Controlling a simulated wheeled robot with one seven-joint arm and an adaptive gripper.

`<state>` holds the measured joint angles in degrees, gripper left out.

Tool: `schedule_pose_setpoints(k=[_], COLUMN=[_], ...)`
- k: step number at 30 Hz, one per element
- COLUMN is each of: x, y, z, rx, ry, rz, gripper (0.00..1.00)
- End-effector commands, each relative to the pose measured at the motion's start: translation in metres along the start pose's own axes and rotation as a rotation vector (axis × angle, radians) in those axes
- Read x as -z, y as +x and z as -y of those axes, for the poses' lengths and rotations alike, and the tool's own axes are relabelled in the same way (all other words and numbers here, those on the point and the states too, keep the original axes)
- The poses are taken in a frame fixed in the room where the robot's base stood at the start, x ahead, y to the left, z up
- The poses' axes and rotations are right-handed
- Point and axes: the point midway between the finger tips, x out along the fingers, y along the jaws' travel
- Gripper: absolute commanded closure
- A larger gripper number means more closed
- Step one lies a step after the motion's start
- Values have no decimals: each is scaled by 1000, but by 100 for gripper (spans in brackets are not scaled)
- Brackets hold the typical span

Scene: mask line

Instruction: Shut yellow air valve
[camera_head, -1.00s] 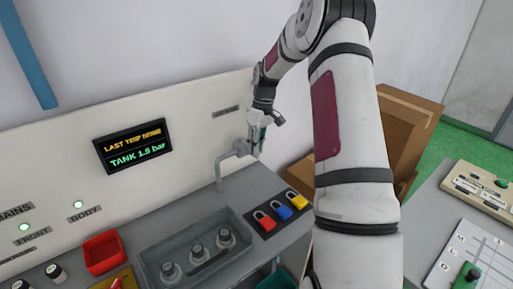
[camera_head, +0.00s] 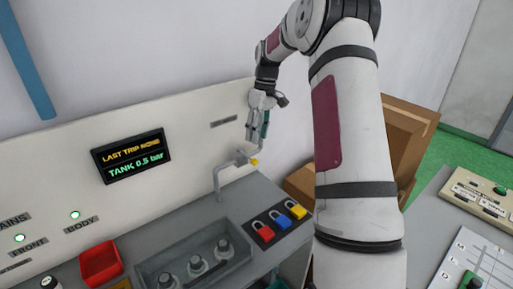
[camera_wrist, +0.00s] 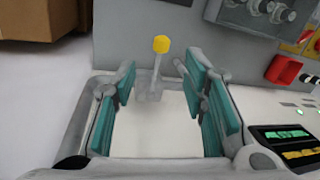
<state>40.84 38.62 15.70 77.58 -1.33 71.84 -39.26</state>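The yellow air valve is a small yellow knob (camera_head: 254,162) on a grey pipe (camera_head: 218,182) that rises from the bench and bends right. In the wrist view the yellow knob (camera_wrist: 161,45) sits on a short grey stem, beyond the fingertips and between them in the picture. My gripper (camera_head: 257,138) is just above the valve in the head view, pointing down. Whether a finger touches the valve cannot be told.
A display (camera_head: 132,157) on the panel reads TANK 0.5 bar. Red, blue and yellow padlocks (camera_head: 280,220) lie right of a grey tray (camera_head: 160,262) with several fittings. A red bin (camera_head: 100,262) stands left. Cardboard boxes (camera_head: 410,125) stand behind my arm.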

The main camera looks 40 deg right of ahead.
Motion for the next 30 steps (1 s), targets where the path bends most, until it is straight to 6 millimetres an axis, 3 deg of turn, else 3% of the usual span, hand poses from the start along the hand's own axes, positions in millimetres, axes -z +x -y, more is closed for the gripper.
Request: schedule_pose_setpoints(k=[3, 9, 26, 30], x=[0, 0, 0, 1], y=[-18, -33, -34, -41], z=[0, 0, 0, 10], rx=[-1, 0, 0, -14], ry=[0, 0, 0, -2], rz=[-2, 0, 0, -2], gripper=[60, 60, 60, 60])
